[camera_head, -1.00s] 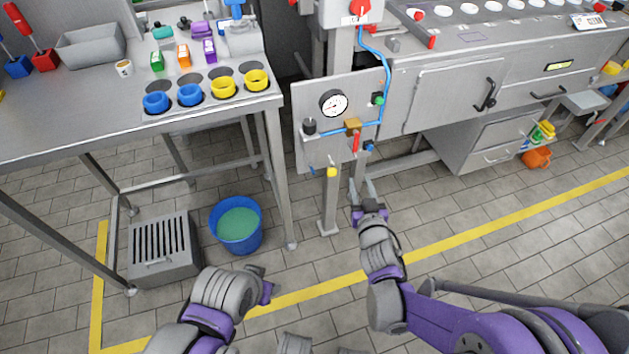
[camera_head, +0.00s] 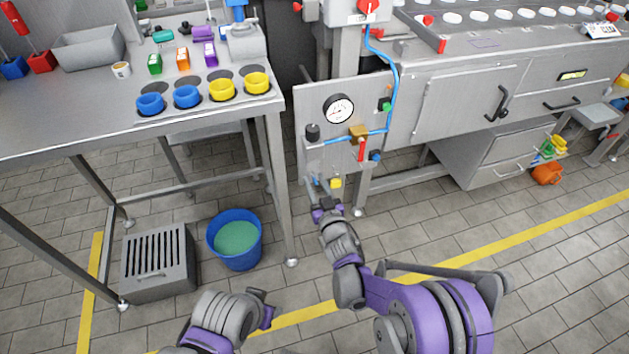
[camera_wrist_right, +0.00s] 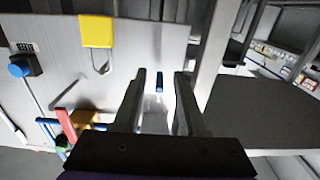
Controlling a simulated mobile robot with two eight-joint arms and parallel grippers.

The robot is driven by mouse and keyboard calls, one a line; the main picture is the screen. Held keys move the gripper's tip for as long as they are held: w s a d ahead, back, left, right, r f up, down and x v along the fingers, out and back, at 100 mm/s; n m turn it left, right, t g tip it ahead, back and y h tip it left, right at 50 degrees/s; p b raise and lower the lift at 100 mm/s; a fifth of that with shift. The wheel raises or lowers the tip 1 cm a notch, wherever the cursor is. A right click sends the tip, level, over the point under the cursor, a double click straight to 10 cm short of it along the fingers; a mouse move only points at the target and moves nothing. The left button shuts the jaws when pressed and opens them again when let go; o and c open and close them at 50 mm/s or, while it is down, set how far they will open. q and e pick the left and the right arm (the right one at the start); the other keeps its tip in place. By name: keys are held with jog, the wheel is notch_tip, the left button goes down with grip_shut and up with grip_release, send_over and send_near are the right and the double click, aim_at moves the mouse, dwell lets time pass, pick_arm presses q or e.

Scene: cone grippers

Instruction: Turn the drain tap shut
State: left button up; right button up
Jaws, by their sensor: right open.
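A grey panel (camera_head: 308,100) carries small fittings. A small blue handle (camera_wrist_right: 159,82), which may be the drain tap's, shows between my right gripper's fingers in the right wrist view; I cannot tell whether they touch it. My right gripper (camera_head: 318,184) is open at the panel's lower edge, left of the yellow tag (camera_head: 336,183). Its two spread fingers also show in the right wrist view (camera_wrist_right: 160,74). The fingers largely hide the tap in the head view. My left gripper (camera_head: 264,308) is low over the floor, away from the panel; its opening is unclear.
The panel also holds a gauge (camera_head: 339,108), a red lever (camera_head: 361,150), a black knob (camera_head: 312,132) and a blue knob (camera_head: 376,156). A blue bucket (camera_head: 212,238) with green liquid and a grey slotted box (camera_head: 150,285) stand on the floor at left.

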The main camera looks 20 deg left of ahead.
jog(key=shift+w+a, duration=0.35)
jog(key=shift+w, duration=0.15)
grip_shut()
jog(key=shift+d+n+g+y, duration=0.1)
jog(key=shift+n+g+y, duration=0.3)
jog(key=shift+y, duration=0.1)
jog(key=n+g+y, duration=0.2)
jog(key=n+g, duration=0.1)
jog(key=g, duration=0.1)
jog(key=n+g+y, duration=0.2)
jog(key=n+g, duration=0.1)
jog(key=g, duration=0.1)
jog(key=w+n+g+y, duration=0.1)
jog(key=n+g+y, duration=0.2)
jog(key=g, duration=0.1)
jog(key=shift+w+d+g, duration=0.1)
jog(key=shift+d+g, duration=0.15)
jog(key=shift+g, duration=0.05)
jog(key=shift+r+n+g, duration=0.1)
jog(key=shift+n+g, duration=0.2)
jog(key=shift+n, duration=0.1)
